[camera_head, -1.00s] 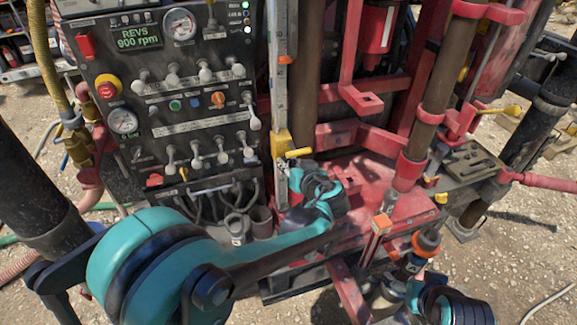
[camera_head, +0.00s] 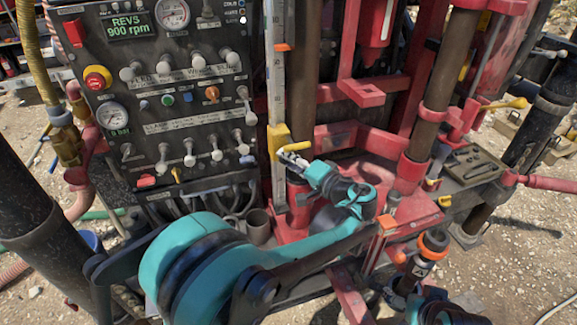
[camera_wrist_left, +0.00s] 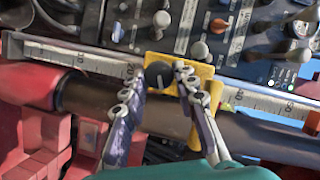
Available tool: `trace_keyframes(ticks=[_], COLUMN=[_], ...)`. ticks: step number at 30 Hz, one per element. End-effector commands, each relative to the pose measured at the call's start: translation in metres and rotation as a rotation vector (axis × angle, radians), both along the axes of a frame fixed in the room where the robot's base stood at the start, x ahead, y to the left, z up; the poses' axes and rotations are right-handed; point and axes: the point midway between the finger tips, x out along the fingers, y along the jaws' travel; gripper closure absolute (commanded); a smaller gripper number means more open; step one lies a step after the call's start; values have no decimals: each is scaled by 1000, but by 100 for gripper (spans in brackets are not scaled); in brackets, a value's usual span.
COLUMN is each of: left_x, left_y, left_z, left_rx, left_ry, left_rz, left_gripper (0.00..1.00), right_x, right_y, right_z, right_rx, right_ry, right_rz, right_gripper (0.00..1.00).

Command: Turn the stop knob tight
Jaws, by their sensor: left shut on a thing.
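The stop is a yellow block (camera_head: 279,136) on the upright scale (camera_head: 277,90), right of the control panel. In the left wrist view the yellow block (camera_wrist_left: 203,74) sits across the scale, with a round dark knob (camera_wrist_left: 158,74) on its face. My left gripper (camera_head: 287,152) is at the stop. In the wrist view my left gripper (camera_wrist_left: 160,80) has one finger on each side of the knob and is shut on it. The fingers hide part of the block.
The control panel (camera_head: 160,110) with levers and gauges stands close on the left. A thick brown pipe (camera_head: 303,75) runs beside the scale. Red frame parts (camera_head: 365,140) and an orange-ringed black fitting (camera_head: 434,243) stand to the right. Hoses hang below the panel.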

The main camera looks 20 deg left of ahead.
Motion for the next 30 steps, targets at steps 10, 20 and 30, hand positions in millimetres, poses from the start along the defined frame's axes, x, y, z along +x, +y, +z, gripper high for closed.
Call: trace_keyframes(ticks=[10, 20, 30], left_x=[1, 1, 1], left_y=[-1, -1, -1], left_z=[-5, -5, -4], left_rx=[231, 353, 381], left_ry=[155, 237, 257], left_rz=[-2, -3, -3], left_gripper=[100, 100, 100], right_x=[0, 0, 0], right_y=[0, 0, 0], right_z=[-26, -36, -38], right_rx=[0, 0, 0], right_ry=[0, 0, 0], right_rz=[0, 0, 0], right_gripper=[17, 17, 17])
